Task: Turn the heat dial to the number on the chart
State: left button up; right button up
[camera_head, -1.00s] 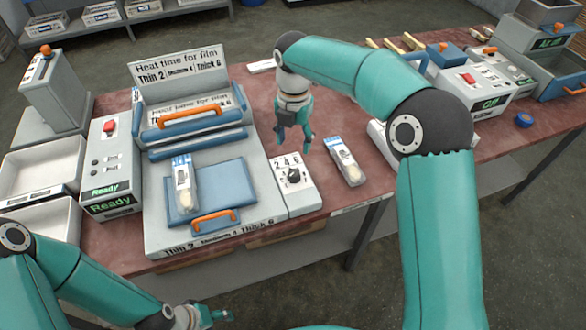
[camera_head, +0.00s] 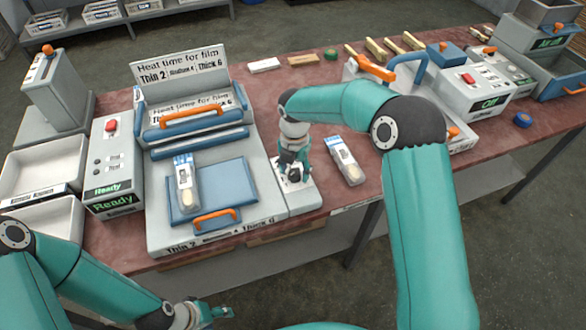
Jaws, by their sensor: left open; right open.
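The heat dial box (camera_head: 306,198) stands at the right side of the press. Its black dial and numbers are mostly hidden behind my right gripper (camera_head: 295,176), which is open and right over the dial. I cannot tell whether the fingers touch it. The chart (camera_head: 180,68) stands at the back of the press and reads Thin 2, Medium 4, Thick 6. A packaged wooden spoon (camera_head: 186,186) lies on the blue press plate (camera_head: 236,183). My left gripper (camera_head: 220,313) is open and empty, low in front of the table.
A second packaged spoon (camera_head: 345,162) lies on the table right of the dial box. A control box (camera_head: 112,172) showing Ready stands left of the press. Another machine showing Off (camera_head: 478,90) stands at the right. Grey trays (camera_head: 42,165) sit at the left.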

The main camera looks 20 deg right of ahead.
jog(key=c, duration=1.1)
jog(key=shift+a, duration=0.2)
grip_shut()
jog(key=shift+d, duration=0.15)
